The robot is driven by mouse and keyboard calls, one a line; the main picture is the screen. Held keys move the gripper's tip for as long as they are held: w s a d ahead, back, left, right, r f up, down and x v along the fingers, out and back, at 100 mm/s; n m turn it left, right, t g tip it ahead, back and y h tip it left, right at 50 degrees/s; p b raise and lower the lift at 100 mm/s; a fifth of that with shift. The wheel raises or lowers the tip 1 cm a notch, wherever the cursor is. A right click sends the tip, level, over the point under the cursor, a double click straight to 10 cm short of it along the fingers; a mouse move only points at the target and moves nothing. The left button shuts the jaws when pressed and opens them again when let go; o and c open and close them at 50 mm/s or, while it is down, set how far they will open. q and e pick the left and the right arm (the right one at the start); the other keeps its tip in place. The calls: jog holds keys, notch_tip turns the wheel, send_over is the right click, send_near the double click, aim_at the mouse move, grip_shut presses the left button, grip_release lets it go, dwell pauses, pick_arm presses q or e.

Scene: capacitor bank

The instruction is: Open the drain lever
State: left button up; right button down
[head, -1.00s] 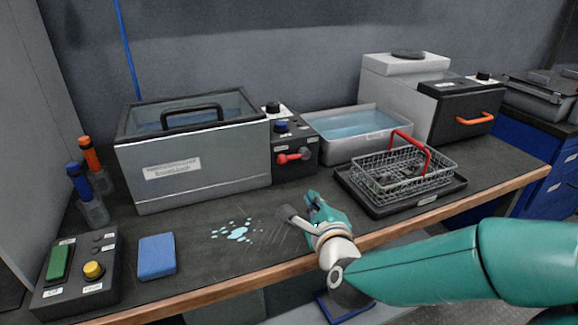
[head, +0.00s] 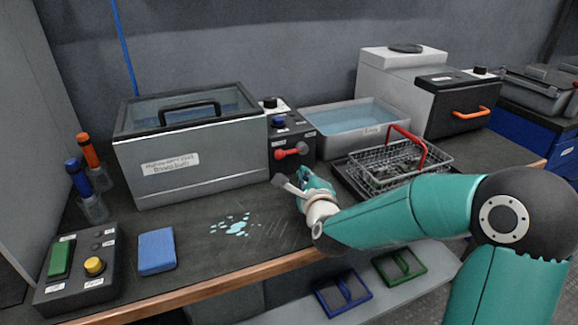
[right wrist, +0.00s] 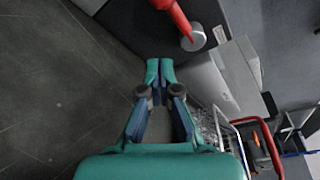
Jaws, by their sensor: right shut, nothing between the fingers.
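My left gripper is not in view.
A water tray (head: 358,126) is behind. A blue sponge (head: 156,251), a button box (head: 75,268) and a blue-green spill (head: 232,226) are on the left and middle bench.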

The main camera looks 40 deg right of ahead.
aim_at(292, 152)
jog(key=w+a+r, duration=0.1)
jog(key=w, duration=0.1)
jog(key=shift+w+a+r+p, duration=0.3)
jog(key=shift+a+r+p, duration=0.05)
jog(key=shift+r+p, duration=0.05)
jog(key=shift+w+a+r, duration=0.1)
jog(key=shift+w+a, duration=0.15)
jog(key=shift+w+a, duration=0.1)
jog(key=shift+a, duration=0.05)
